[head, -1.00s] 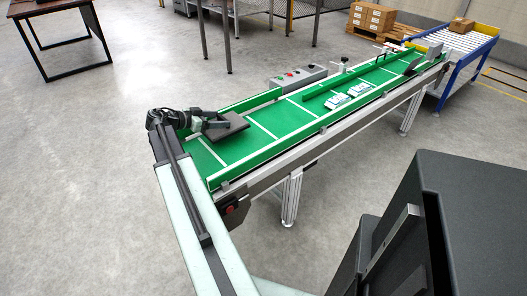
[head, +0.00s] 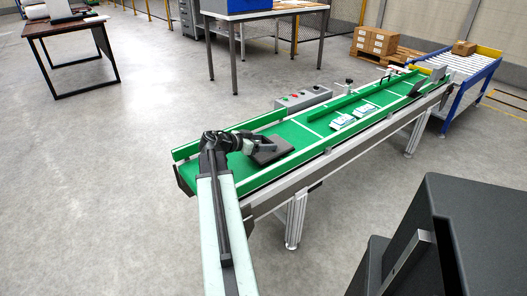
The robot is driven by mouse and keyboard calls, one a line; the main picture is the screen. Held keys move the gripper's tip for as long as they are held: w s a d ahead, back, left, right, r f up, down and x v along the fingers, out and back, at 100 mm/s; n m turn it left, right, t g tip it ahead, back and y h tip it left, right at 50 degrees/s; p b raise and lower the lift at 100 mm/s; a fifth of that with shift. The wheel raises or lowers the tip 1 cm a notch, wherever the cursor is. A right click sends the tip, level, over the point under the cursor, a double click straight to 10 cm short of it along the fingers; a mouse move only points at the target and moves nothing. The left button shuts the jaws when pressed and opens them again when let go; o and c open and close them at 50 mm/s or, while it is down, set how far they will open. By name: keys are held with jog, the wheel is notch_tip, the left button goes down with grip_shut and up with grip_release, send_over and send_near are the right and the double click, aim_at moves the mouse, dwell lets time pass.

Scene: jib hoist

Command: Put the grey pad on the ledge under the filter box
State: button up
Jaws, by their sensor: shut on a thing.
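A flat dark grey pad (head: 270,151) is in my gripper (head: 250,146), at the end of my outstretched arm. The gripper is shut on the pad's near left edge; its fingertips are small and hard to make out. The pad is over the near part of the green conveyor belt. I cannot tell whether it touches the belt. I cannot make out a filter box or a ledge under it with certainty.
The conveyor (head: 315,135) runs away to the right, with white packets (head: 354,117) on it and a control box (head: 303,97) beside it. A blue box (head: 225,5) stands on a table at the back. A dark-topped table (head: 65,27) is far left. The left floor is clear.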

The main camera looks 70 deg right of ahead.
notch_tip(320, 180, down, 4)
jog(key=b, duration=0.3)
jog(key=shift+r, duration=0.4)
jog(key=shift+f, duration=0.1)
jog(key=o, duration=1.5)
jog(key=shift+c, duration=0.2)
